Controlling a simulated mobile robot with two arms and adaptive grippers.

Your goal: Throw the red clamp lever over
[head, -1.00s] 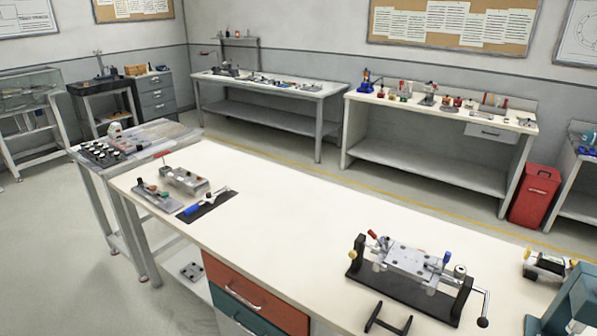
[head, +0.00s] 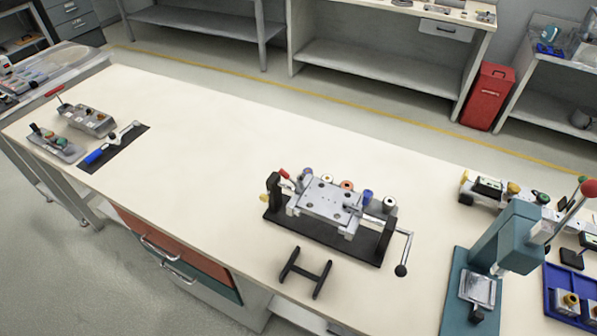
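The clamping fixture (head: 325,201) stands on the white bench (head: 220,150), right of the middle. It has a grey plate on a black base. A small lever with a red grip (head: 285,174) sits at the fixture's left end, tilted up beside a black upright. A blue knob (head: 368,196) stands near its right end, and a crank with a black ball (head: 401,270) hangs off the right side. Neither of my grippers is in view.
A black H-shaped stand (head: 305,272) lies in front of the fixture. A teal press (head: 500,245) with a red-balled lever (head: 589,188) stands at the right. A red-tipped lever (head: 54,92) and a blue-handled tool (head: 95,156) are at the left. The bench's middle is clear.

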